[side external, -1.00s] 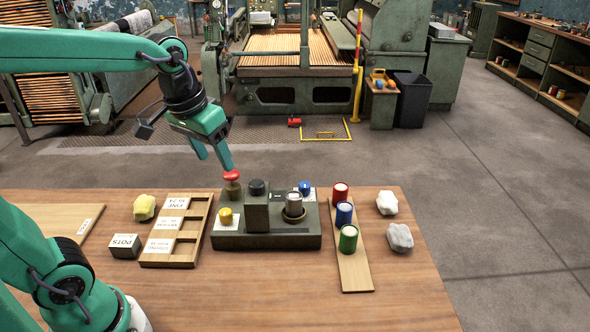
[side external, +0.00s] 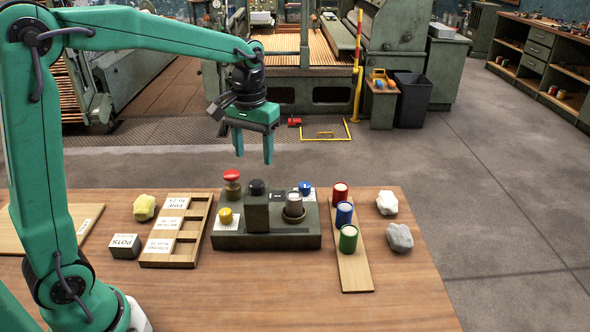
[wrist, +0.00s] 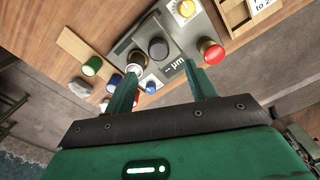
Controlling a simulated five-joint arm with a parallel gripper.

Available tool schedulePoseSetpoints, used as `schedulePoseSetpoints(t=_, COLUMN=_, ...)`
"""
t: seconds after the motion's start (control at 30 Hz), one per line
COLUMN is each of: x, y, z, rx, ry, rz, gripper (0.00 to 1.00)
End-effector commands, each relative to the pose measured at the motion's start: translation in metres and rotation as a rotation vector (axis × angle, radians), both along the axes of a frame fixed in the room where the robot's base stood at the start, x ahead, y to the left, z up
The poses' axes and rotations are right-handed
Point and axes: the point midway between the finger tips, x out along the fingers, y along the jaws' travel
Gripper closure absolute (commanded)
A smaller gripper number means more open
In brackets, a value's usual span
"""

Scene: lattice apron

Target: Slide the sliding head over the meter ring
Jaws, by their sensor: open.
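A dark grey-green instrument base (side external: 266,241) stands on the wooden bench. An upright block with a black knob, which looks like the sliding head (side external: 256,212), rises from its middle. To its right a pale-topped cylinder in a dark collar, which looks like the meter ring (side external: 294,209), stands upright, apart from the block. In the wrist view the black knob (wrist: 158,48) shows between my fingers, with the pale-topped ring (wrist: 137,58) beside the left finger. My gripper (side external: 253,159) is open and empty, pointing down above and behind the block, touching nothing.
A red mushroom button (side external: 232,178), a yellow knob (side external: 225,216) and a blue knob (side external: 305,187) surround the block. A labelled wooden tray (side external: 172,252) lies left. A board (side external: 355,277) with red, blue and green pots lies right, near two pale lumps. The front bench is clear.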

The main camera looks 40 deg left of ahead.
Motion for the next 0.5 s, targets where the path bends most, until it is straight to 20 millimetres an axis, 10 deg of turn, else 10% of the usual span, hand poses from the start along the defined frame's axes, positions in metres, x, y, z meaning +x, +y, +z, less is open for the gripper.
schedulePoseSetpoints(t=0.5, x=0.000, y=-0.001, z=-0.038, rx=0.000, ry=0.002, rz=-0.001, gripper=0.44)
